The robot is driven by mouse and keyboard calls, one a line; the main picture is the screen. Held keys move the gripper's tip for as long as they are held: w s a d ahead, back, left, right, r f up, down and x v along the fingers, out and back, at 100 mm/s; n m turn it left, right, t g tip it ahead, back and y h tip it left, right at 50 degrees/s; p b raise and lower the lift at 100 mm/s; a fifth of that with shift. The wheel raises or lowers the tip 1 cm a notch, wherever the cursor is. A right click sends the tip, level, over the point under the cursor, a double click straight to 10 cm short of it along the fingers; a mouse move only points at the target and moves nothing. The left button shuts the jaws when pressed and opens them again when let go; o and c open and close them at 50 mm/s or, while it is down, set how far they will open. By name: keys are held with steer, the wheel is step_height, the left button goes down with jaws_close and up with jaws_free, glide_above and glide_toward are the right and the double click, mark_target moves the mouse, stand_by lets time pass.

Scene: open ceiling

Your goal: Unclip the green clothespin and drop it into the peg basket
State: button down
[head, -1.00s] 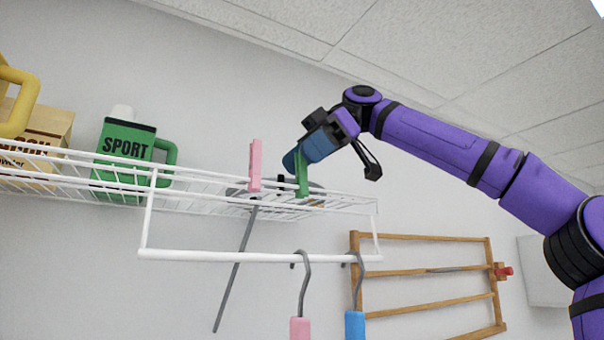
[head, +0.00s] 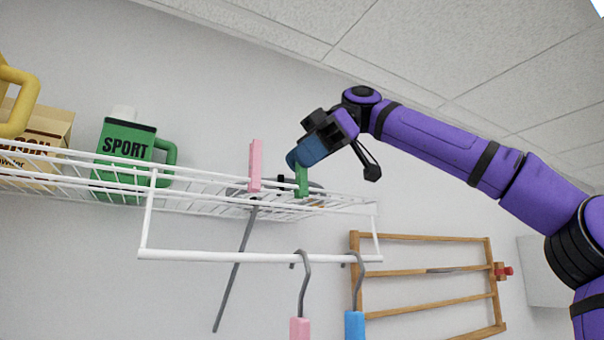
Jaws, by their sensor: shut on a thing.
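The green clothespin (head: 302,182) stands upright at the front rail of the white wire shelf (head: 215,196), right of the pink clothespin (head: 255,166). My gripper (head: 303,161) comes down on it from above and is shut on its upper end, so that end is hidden. The lower end of the green clothespin is still at the shelf's rail; I cannot tell whether it grips the wire. I cannot make out a peg basket in this view.
A green SPORT jug (head: 125,148), a box (head: 45,135) and a yellow-handled container (head: 18,105) stand on the shelf's left. Two hangers hang from the white rod (head: 220,255) below. A wooden rack (head: 430,275) is on the wall at right.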

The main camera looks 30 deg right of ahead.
steer(key=shift+r, duration=0.15)
steer(key=shift+s+r, duration=0.2)
steer(key=shift+r, duration=1.4)
steer(key=shift+d+r, duration=0.35)
steer(key=shift+r, duration=0.5)
steer(key=shift+d+r, duration=0.4)
steer(key=shift+r, duration=0.45)
steer(key=shift+d+r, duration=0.35)
steer(key=shift+r, duration=0.5)
